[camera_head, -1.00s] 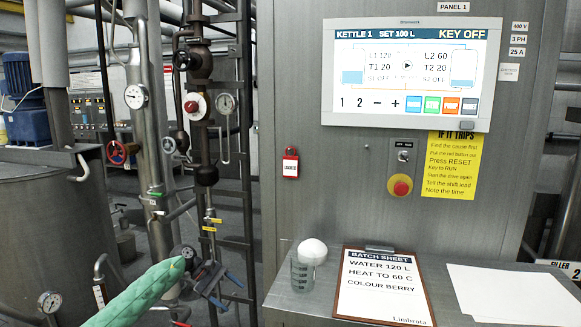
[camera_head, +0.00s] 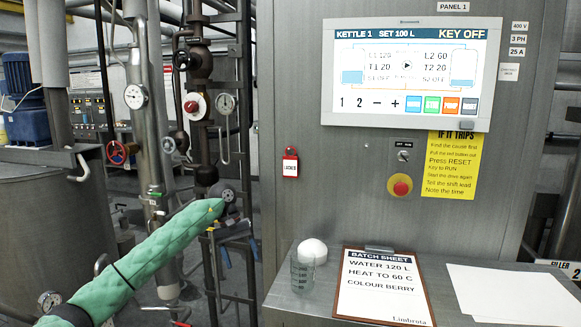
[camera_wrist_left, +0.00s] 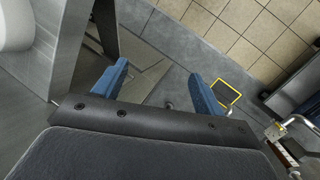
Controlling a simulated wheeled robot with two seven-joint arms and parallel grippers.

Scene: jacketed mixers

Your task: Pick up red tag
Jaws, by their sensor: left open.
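The red tag (camera_head: 290,163), a lockout-style tag with a white label, hangs on the front of the grey panel cabinet, left of the screen. My left arm, in a green quilted sleeve, comes in from the lower left. My left gripper (camera_head: 240,252) is below and to the left of the tag, clear of it, with its blue fingers pointing down. In the left wrist view the fingers (camera_wrist_left: 160,88) are apart with nothing between them, over the floor. The tag does not show in the left wrist view. My right gripper is in neither view.
A shelf below the panel holds a clear beaker (camera_head: 302,274), a white round object (camera_head: 313,250), a clipboard batch sheet (camera_head: 384,285) and white paper (camera_head: 512,294). Pipes and valves (camera_head: 197,105) stand behind my left arm. The panel face around the tag is clear.

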